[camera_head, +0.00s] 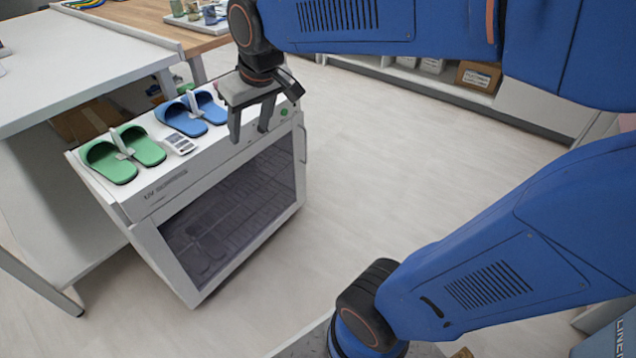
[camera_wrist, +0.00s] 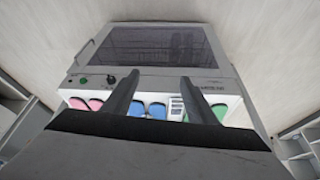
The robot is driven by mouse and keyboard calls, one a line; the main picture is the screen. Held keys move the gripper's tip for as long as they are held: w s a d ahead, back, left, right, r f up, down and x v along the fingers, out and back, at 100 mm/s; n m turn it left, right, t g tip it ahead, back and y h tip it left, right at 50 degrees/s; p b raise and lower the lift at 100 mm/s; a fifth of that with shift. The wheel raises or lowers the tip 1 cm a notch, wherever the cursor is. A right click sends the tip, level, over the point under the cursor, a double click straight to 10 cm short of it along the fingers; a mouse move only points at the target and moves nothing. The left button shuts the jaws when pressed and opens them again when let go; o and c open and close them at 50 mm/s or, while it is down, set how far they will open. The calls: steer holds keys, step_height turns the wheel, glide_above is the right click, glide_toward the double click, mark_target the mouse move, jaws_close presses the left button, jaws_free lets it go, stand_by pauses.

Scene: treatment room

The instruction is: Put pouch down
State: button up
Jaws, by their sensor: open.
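A small white and grey packet (camera_head: 180,144), which looks like the pouch, lies flat on the white top of the UV cabinet (camera_head: 150,199), between a green pair and a blue pair of slippers. It also shows in the wrist view (camera_wrist: 177,109), between the blue and green slippers. My gripper (camera_head: 249,134) is open with nothing between its fingers. It hangs over the cabinet's right part, to the right of the blue slippers and apart from the packet. In the wrist view my two fingers (camera_wrist: 159,78) point across the cabinet top toward its glass door.
Green slippers (camera_head: 124,153) and blue slippers (camera_head: 192,113) stand on the cabinet top. Pink slippers (camera_wrist: 78,103) show in the wrist view, mostly hidden by my gripper in the head view. A white table (camera_head: 60,60) adjoins at left. The floor at right is clear.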

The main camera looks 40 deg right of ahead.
steer(key=s+d+f, duration=0.2)
steer(key=s+d, duration=0.1)
steer(key=s, duration=0.6)
steer(key=shift+d+f+m, duration=0.3)
steer(key=shift+d+m, duration=0.05)
steer(key=shift+m, duration=0.05)
steer(key=shift+o, duration=0.3)
steer(key=s+d+f+m, duration=0.1)
steer(key=s+f, duration=0.3)
steer(key=s, duration=0.4)
steer(key=shift+s+d+f+h, duration=0.2)
steer(key=shift+d+h, duration=0.2)
steer(key=shift+d, duration=0.2)
steer(key=shift+s+f, duration=0.1)
